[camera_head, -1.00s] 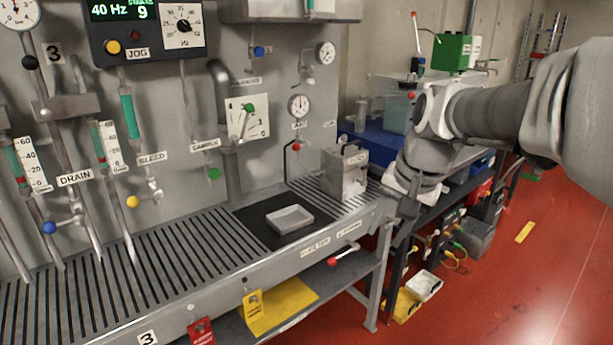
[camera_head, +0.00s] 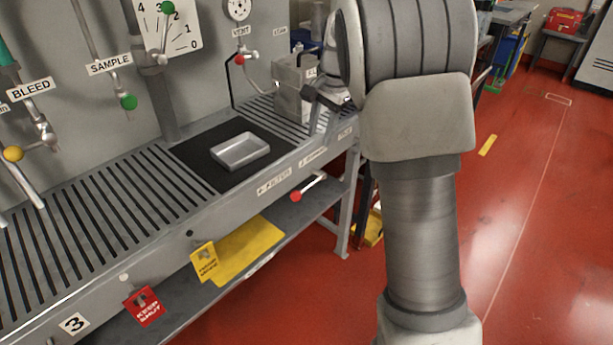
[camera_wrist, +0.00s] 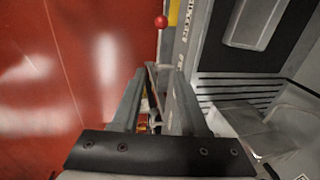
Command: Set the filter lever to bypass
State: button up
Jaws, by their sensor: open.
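The filter lever (camera_head: 308,188) is a short pale handle with a red ball knob, on the front of the bench below the labels. Its knob end points left and down, towards the side of the FILTER label (camera_head: 274,181). A second label (camera_head: 313,158) to the right is too small to read surely. In the wrist view the red knob (camera_wrist: 161,21) is at the top, beyond the fingertips. My gripper (camera_wrist: 157,75) is open and empty, apart from the lever. In the head view my gripper (camera_head: 322,108) is partly hidden by my arm, above the bench's right end.
A grey metal box (camera_head: 293,92) stands on the bench near my gripper. A shallow metal tray (camera_head: 240,150) lies on a black mat. Red (camera_head: 144,306) and yellow (camera_head: 204,262) tags hang from the front edge. Red floor (camera_head: 530,220) is open at right.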

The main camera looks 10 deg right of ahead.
aim_at(308, 186)
jog(key=w+f+b, duration=0.1)
jog(key=f, duration=0.4)
jog(key=a+f+b, duration=0.1)
jog(key=f+b, duration=0.1)
jog(key=f, duration=0.4)
jog(key=w+a+f+b, duration=0.1)
jog(key=f, duration=0.5)
jog(key=shift+w+b, duration=0.3)
jog(key=shift+b, duration=0.1)
grip_shut()
dwell(0.5)
